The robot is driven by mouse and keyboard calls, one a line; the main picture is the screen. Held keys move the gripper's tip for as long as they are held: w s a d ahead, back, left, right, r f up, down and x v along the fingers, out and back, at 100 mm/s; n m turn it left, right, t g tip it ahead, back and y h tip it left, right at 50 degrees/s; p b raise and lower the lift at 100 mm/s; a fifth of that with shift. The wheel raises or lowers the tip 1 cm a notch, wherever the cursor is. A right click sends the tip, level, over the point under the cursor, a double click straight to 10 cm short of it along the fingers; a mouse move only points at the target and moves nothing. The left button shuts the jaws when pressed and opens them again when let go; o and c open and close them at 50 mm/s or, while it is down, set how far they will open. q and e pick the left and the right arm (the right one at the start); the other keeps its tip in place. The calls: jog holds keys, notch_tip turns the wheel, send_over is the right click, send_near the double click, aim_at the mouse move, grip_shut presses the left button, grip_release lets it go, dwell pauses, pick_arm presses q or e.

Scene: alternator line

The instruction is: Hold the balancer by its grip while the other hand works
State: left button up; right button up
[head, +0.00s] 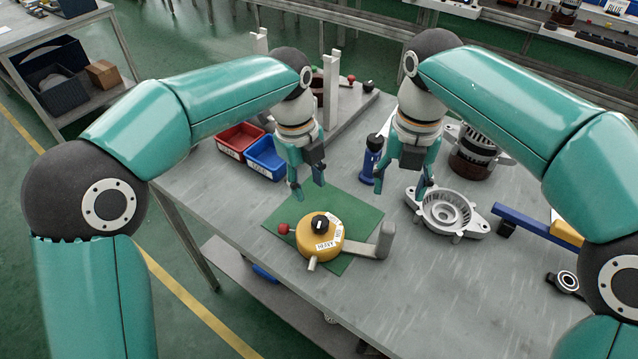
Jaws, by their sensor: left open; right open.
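The balancer looks to be the yellow round body (313,238) with a black cap and a label reading HEAVY. It lies on a green mat (352,213) on the grey bench. A red knob (284,229) sticks out on its left, a pale peg at its front, and a grey arm with an upright block (385,240) on its right. Which part is the grip, I cannot tell. My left gripper (307,187) is open and empty above the mat's back edge, behind the balancer. My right gripper (401,188) is open and empty, further right, near the grey housing.
A grey slotted housing (447,212) lies right of the mat. A blue upright tool (368,163) stands between my grippers. Red (240,137) and blue (266,156) bins sit at the back left. A blue-and-yellow bar (530,222) lies at the right. The front bench surface is clear.

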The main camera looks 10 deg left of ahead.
aim_at(385, 238)
notch_tip(385, 238, down, 17)
jog(key=shift+r, duration=0.1)
pick_arm(q)
jog(key=d+m, duration=0.1)
jog(key=s+d+r+m, duration=0.1)
jog(key=m, duration=0.1)
jog(key=s+m+y, duration=0.1)
jog(key=shift+s+d+r+m, duration=0.2)
jog(key=shift+d+r+m, duration=0.1)
jog(key=shift+d+r, duration=0.1)
pick_arm(e)
grip_shut()
dwell(0.4)
